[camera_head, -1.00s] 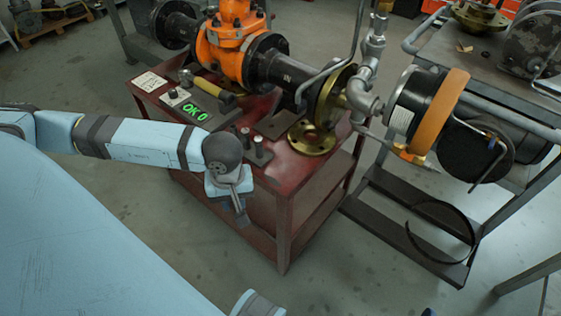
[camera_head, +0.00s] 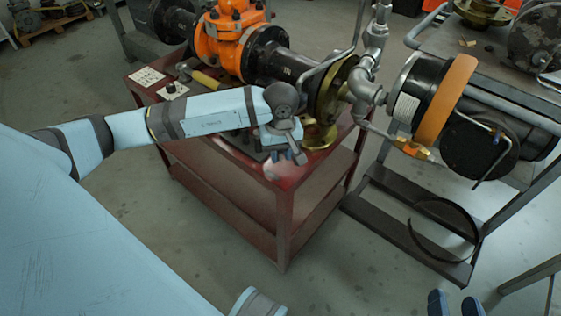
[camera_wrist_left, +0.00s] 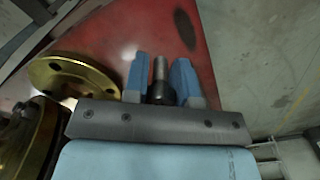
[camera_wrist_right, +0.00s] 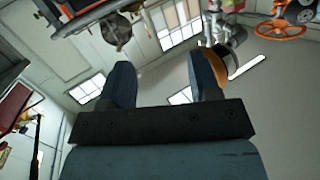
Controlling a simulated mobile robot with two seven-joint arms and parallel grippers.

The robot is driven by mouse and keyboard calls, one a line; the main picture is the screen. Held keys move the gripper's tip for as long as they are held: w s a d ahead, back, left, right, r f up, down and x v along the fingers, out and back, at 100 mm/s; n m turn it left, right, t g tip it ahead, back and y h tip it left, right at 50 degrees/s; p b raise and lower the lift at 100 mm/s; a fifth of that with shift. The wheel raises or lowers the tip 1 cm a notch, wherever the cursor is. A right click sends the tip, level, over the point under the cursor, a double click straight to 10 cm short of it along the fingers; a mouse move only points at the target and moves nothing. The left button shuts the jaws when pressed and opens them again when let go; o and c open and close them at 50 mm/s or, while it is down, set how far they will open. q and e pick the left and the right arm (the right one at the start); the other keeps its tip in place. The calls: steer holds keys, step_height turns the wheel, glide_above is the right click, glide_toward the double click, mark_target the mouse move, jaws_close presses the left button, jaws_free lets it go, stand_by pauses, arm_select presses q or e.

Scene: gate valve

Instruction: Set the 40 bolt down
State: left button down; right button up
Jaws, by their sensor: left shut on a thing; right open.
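My left gripper (camera_head: 290,157) is over the front right corner of the red table (camera_head: 287,188). In the left wrist view its blue fingers (camera_wrist_left: 160,80) are shut on a bolt (camera_wrist_left: 159,70) with a pale metal shank and a dark head. The red top lies behind the bolt; I cannot tell whether the bolt touches it. No size mark is readable on it. In the head view the bolt is not clearly visible. My right gripper (camera_head: 454,305) is at the bottom right, away from the table. In the right wrist view its fingers (camera_wrist_right: 164,85) are apart and empty.
A brass flange (camera_head: 320,136) lies on the table close to the left gripper, also in the left wrist view (camera_wrist_left: 70,72). An orange valve (camera_head: 232,45) and pipework stand behind. A cart (camera_head: 425,235) with a black cylinder is at right. My left arm covers part of the tabletop.

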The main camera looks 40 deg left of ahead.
mark_target(280, 160)
arm_select(q)
steer(key=shift+f, duration=0.45)
step_height(280, 160, down, 3)
steer(key=shift+r+b, duration=0.2)
steer(key=shift+b, duration=0.3)
steer(key=shift+f, duration=0.1)
steer(key=c, duration=0.9)
jaws_free()
steer(key=shift+c, duration=0.2)
arm_select(e)
steer(key=shift+a+r+t+y, duration=0.2)
steer(key=shift+r+t+y, duration=0.05)
steer(key=shift+r, duration=0.25)
steer(key=shift+a+r+t+y, duration=0.15)
steer(key=shift+r+t+y, duration=0.1)
steer(key=shift+r, duration=0.25)
